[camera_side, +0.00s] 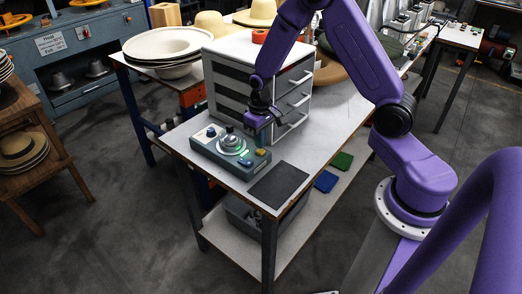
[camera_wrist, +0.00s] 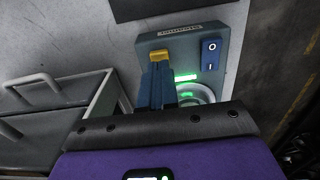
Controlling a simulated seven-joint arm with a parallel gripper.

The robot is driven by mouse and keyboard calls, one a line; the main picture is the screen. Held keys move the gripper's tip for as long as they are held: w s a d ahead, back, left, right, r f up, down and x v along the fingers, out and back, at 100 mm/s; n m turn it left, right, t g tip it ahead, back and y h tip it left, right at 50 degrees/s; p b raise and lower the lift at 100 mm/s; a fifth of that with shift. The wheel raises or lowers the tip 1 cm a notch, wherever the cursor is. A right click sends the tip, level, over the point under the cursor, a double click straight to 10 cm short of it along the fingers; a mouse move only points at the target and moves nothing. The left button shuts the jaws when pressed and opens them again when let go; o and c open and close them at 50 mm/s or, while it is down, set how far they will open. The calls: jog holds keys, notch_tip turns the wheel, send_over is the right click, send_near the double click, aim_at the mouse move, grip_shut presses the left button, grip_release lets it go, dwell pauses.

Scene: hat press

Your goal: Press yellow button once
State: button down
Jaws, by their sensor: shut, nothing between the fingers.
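The yellow button (camera_wrist: 159,56) sits on the grey control box (camera_wrist: 188,45), near one edge. It also shows in the side view (camera_side: 261,152), at the near right end of the box (camera_side: 205,150). My gripper (camera_wrist: 157,70) is shut and empty, fingers pointing down at the box. In the wrist view its blue fingertips lie right beside the yellow button and overlap its lower edge. In the side view my gripper (camera_side: 261,141) is just above the button. I cannot tell whether the fingertips touch it.
A green light (camera_wrist: 185,77) glows next to a round dial (camera_side: 232,143). A drawer cabinet (camera_side: 232,75) stands right behind the box. A dark mat (camera_side: 278,185) lies flat in front.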

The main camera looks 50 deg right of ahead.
jog(key=shift+f, duration=0.95)
dwell(0.7)
jog(key=shift+r, duration=1.55)
notch_tip(320, 180, up, 7)
dwell(4.5)
